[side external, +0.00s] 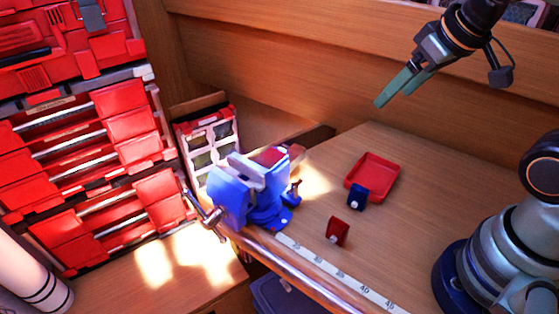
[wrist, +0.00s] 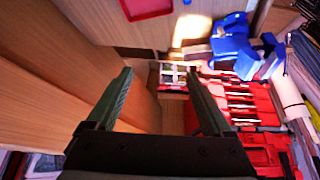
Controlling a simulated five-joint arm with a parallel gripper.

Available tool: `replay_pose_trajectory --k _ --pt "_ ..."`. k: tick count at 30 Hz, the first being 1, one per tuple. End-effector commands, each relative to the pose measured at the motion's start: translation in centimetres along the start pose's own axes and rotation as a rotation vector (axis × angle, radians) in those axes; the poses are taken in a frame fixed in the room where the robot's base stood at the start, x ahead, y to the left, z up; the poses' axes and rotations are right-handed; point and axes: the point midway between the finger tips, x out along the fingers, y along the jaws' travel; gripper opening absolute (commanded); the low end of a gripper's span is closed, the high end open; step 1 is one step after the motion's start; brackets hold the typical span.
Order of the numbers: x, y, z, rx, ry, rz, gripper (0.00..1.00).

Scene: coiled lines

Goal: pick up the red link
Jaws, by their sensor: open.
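The red link (side external: 338,231) is a small dark red block with a pale spot on its face. It sits on the wooden bench near the front edge, in the side external view. I do not make it out in the wrist view. My gripper (side external: 393,97) is open and empty, raised high above the back of the bench and well apart from the link. In the wrist view the two green fingers of my gripper (wrist: 160,74) are spread with nothing between them.
A dark blue link (side external: 358,197) stands by the front of a red tray (side external: 385,189), behind the red link. A blue vice (side external: 232,200) is at the bench's left end. A measuring strip (side external: 335,272) runs along the front edge. Red drawers (side external: 90,150) stand at left.

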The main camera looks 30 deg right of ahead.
Motion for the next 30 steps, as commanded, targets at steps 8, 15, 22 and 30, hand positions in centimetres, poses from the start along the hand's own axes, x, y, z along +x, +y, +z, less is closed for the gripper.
replay_pose_trajectory --k 8,15,22,30 --pt "1.7 -3.0 0.8 0.234 -0.103 -0.028 0.85" --pt "4.0 -7.7 2.9 0.625 -0.269 0.019 0.85" --pt "5.7 -11.8 5.7 0.977 -0.384 0.158 0.85" --pt "6.7 -14.2 8.1 1.227 -0.420 0.300 0.85"
